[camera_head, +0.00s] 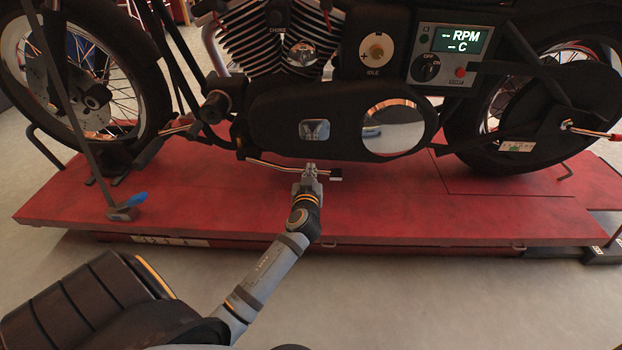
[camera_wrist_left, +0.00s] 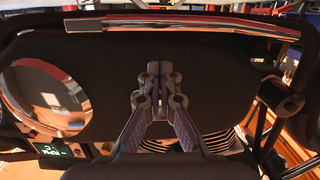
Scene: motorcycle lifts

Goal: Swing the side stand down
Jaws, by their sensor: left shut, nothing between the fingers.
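The side stand (camera_head: 275,166) is a thin metal bar under the motorcycle's dark primary cover (camera_head: 275,112). It lies nearly level, with a pale foot (camera_head: 336,175) at its right end. In the left wrist view, which is turned upside down, the side stand (camera_wrist_left: 200,22) runs across the top. My left gripper (camera_head: 310,168) is in front of the bar near its foot end and hides part of it. In the left wrist view the left gripper (camera_wrist_left: 158,70) has its fingers together with nothing between them, apart from the bar in the picture. My right gripper is not shown.
The motorcycle stands on a red lift platform (camera_head: 390,212). A control panel (camera_head: 447,55) with RPM display is above the cover.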

